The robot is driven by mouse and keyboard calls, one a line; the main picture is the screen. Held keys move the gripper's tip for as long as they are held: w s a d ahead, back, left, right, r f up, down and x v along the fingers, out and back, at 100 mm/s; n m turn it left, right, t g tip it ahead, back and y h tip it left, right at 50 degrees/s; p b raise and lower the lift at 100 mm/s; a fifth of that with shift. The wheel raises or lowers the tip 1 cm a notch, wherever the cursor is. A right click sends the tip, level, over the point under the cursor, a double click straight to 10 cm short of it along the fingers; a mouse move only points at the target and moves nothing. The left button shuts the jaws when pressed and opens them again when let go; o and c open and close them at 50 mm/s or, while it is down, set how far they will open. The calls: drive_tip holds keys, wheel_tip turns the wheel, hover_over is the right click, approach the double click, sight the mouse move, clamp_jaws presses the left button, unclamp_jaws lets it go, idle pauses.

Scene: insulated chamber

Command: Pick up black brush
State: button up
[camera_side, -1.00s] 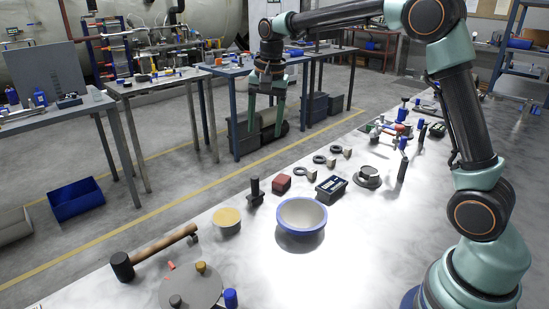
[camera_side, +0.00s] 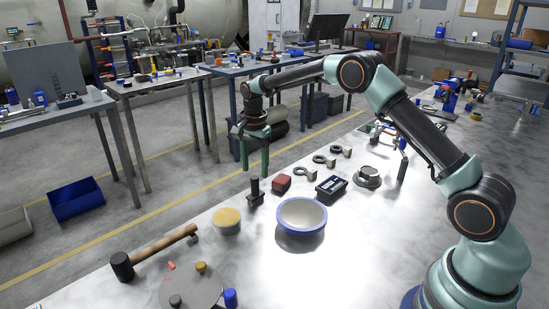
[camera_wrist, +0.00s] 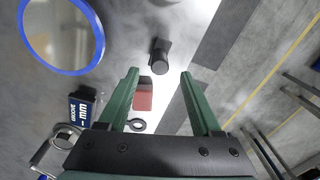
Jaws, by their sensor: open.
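The black brush (camera_side: 255,191) appears to be the dark upright piece with a round top, standing on the white table near its far edge. It also shows in the wrist view (camera_wrist: 160,54), just ahead of the fingertips and roughly centred between them. My gripper (camera_side: 255,171) has green fingers and is above the table, close over the brush in the side view. In the wrist view my gripper (camera_wrist: 159,73) is open, with no object held. Whether a fingertip touches the brush cannot be told.
A red block (camera_side: 281,184) stands right beside the brush. A blue-rimmed bowl (camera_side: 301,229), a yellow-topped round tin (camera_side: 227,217) and a black labelled box (camera_side: 331,188) are close by. A hammer (camera_side: 155,252) lies at the left. Bare tabletop surrounds the bowl.

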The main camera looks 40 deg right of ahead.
sight(255, 177)
wheel_tip(255, 177, down, 6)
drive_tip(key=shift+s+a+r, duration=0.1)
drive_tip(key=shift+a+r, duration=0.05)
drive_tip(key=shift+r, duration=0.05)
clamp_jaws()
